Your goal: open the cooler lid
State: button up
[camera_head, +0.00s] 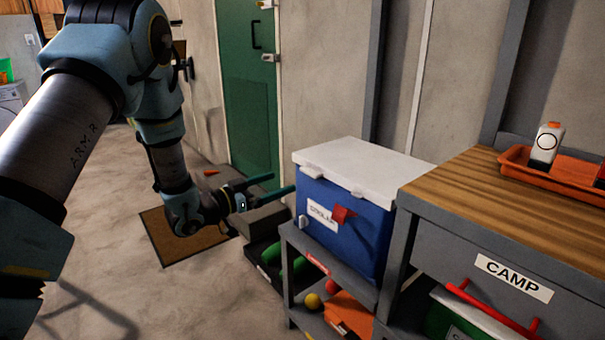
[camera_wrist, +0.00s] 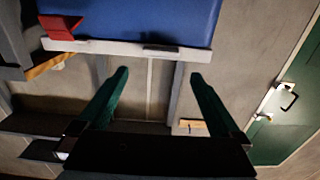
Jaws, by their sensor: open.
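The blue cooler (camera_head: 375,228) stands on a grey shelf, its white lid (camera_head: 372,163) lying flat and shut on top. A red latch (camera_head: 343,213) sits on its front beside a white label. My gripper (camera_head: 284,182) is open and empty, left of the cooler, with its fingertips close to the lid's left edge; I cannot tell if they touch. In the wrist view the blue body (camera_wrist: 150,15) and white lid edge (camera_wrist: 110,48), with a dark recess, lie beyond my spread green fingers (camera_wrist: 159,75). The red latch also shows there (camera_wrist: 62,27).
A wooden-topped bench (camera_head: 490,195) with an orange tray (camera_head: 560,180) stands right of the cooler. The grey shelf (camera_head: 330,262) holds balls and orange items below. A green door (camera_head: 248,90) is behind. Open floor and a brown mat (camera_head: 180,240) lie to the left.

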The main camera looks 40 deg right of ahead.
aim_at(315, 169)
jog(key=d, duration=0.6)
jog(key=d+p, duration=0.1)
jog(key=d, duration=0.3)
jog(key=shift+s+r, duration=0.1)
jog(key=shift+s, duration=0.15)
grip_shut()
dwell(0.4)
